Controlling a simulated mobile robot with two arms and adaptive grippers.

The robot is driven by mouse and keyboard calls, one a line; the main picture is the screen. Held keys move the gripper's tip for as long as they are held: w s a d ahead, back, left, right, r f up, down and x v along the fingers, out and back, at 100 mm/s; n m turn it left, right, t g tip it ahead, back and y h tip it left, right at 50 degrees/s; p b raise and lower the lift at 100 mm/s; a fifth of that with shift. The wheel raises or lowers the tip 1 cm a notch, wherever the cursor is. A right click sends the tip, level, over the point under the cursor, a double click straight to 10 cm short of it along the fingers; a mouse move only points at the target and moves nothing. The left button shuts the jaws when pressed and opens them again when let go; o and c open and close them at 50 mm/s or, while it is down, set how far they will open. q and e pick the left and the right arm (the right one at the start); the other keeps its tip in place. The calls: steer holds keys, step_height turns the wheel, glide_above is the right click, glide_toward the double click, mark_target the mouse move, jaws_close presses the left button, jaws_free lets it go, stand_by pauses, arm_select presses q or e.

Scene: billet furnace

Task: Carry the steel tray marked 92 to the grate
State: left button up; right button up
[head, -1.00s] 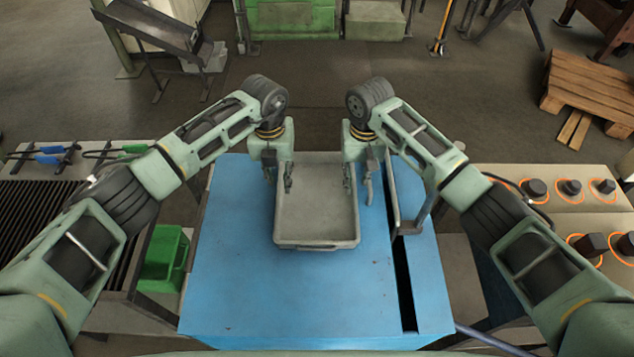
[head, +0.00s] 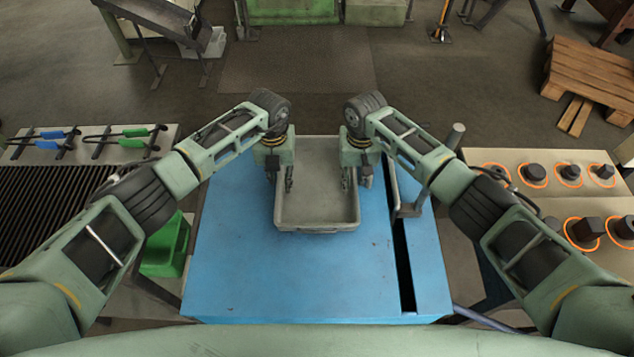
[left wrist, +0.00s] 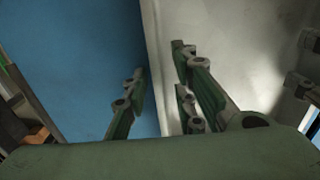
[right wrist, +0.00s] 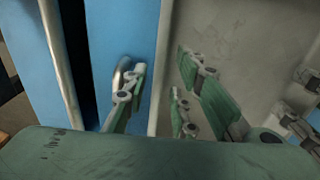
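The grey steel tray (head: 318,218) lies on the blue table (head: 280,280), long sides running away from me. No marking is readable on it. My left gripper (head: 281,183) is at its left wall, and my right gripper (head: 356,180) is at its right wall. In the left wrist view the left gripper (left wrist: 160,88) has one finger outside the wall (left wrist: 156,55) and one inside, with gaps. In the right wrist view the right gripper (right wrist: 162,82) straddles the other wall (right wrist: 164,50) likewise, open. The black-barred grate (head: 50,200) is left of the table.
Blue- and green-handled tools (head: 125,138) lie behind the grate. A green bin (head: 165,248) stands between grate and table. A dark slot (head: 403,265) and a metal handle (head: 408,208) are right of the tray. A bench with black knobs (head: 535,172) stands at right.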

arm_select(q)
steer(key=shift+f, duration=0.25)
arm_select(e)
steer(key=shift+f, duration=0.25)
arm_select(q)
jaws_close()
arm_select(e)
jaws_close()
